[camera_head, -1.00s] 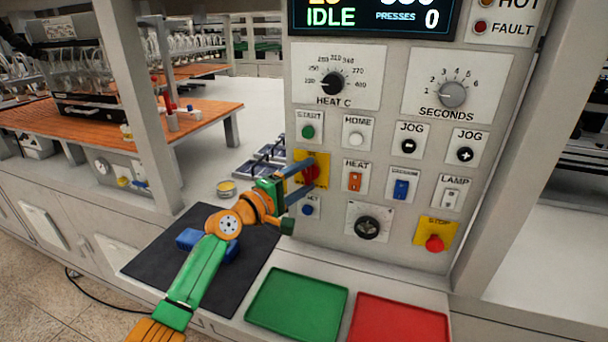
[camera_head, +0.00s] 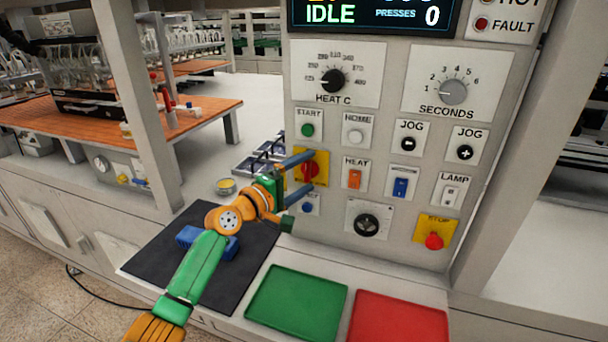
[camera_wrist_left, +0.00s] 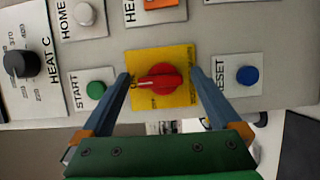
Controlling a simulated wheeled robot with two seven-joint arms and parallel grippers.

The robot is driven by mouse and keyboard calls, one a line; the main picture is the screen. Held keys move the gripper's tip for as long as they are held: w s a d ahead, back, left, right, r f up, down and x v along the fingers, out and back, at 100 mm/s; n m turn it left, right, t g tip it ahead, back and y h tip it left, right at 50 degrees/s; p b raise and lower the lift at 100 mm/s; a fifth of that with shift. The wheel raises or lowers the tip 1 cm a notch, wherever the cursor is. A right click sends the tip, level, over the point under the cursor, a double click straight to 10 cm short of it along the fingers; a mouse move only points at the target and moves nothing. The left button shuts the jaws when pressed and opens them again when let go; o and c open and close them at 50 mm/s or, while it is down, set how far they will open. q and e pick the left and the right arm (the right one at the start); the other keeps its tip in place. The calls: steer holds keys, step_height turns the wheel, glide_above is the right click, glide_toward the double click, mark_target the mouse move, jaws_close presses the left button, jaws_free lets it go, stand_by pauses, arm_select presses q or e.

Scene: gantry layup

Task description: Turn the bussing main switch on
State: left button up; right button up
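The main switch is a red rotary knob (camera_head: 310,170) on a yellow plate (camera_head: 321,155), left of the HEAT rocker on the panel. In the wrist view a gap shows between each finger and the knob, and the gripper (camera_wrist_left: 159,79) holds nothing. My right gripper is not in view.
The green START button (camera_head: 308,130) and blue RESET button (camera_wrist_left: 247,75) flank the switch closely. The HEAT rocker (camera_head: 354,178) is to its right. A red STOP button (camera_head: 434,241) is lower right. Green (camera_head: 296,306) and red (camera_head: 398,318) trays lie below. The display (camera_head: 375,14) reads IDLE.

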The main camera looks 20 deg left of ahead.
arm_select(q)
steer(key=b+v, duration=0.1)
steer(key=v, duration=0.6)
stand_by(0.4)
